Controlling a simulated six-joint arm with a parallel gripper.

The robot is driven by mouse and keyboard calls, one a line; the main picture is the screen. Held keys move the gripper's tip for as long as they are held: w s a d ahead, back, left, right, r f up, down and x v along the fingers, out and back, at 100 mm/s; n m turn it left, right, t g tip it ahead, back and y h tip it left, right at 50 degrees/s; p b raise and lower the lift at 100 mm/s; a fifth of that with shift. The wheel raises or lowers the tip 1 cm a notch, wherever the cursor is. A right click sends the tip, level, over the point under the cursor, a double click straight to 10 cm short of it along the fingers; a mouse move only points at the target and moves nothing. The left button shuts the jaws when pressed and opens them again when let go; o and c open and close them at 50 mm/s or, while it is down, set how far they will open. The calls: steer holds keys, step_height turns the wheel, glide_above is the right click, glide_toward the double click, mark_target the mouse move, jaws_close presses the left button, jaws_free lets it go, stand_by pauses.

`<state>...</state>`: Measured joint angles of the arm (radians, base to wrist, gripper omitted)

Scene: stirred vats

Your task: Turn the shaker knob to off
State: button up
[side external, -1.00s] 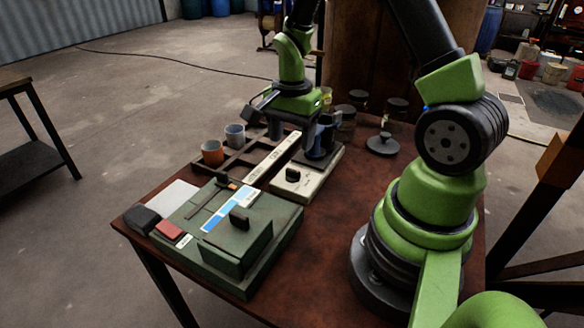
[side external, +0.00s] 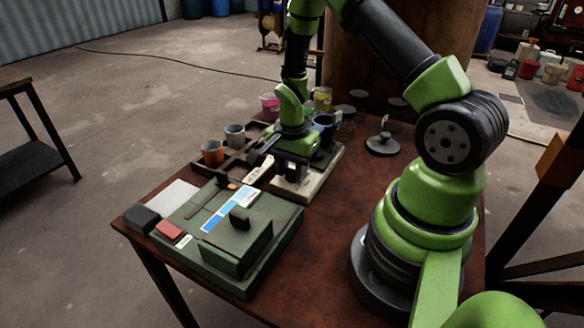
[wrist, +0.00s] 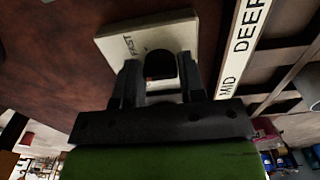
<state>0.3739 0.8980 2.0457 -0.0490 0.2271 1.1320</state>
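The shaker (side external: 308,186) is a beige box with a dark cup (side external: 325,128) on its rear part. In the wrist view its pale top (wrist: 112,44) carries the lettering "FAST". The dark knob (wrist: 160,65) shows there between my two fingers. My gripper (side external: 287,176) points down over the front of the shaker. In the wrist view my gripper (wrist: 159,75) is open, one finger on each side of the knob, with narrow gaps visible. Whether either finger touches the knob cannot be told. In the side view the knob is largely hidden by my gripper.
A green box (side external: 235,250) with its own black knob stands in front. A lettered strip (wrist: 243,50) and a dark rack (side external: 230,165) with an orange cup (side external: 212,152) and a grey cup (side external: 235,136) lie left. A dark lidded dish (side external: 382,145) stands right.

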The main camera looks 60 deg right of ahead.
steer(key=c, duration=0.4)
steer(key=n, duration=0.6)
steer(key=shift+s+d, duration=0.1)
steer(key=n, duration=0.5)
steer(key=shift+n, duration=0.4)
steer(key=shift+o, duration=0.2)
steer(key=o, duration=0.9)
steer(key=shift+r, duration=0.1)
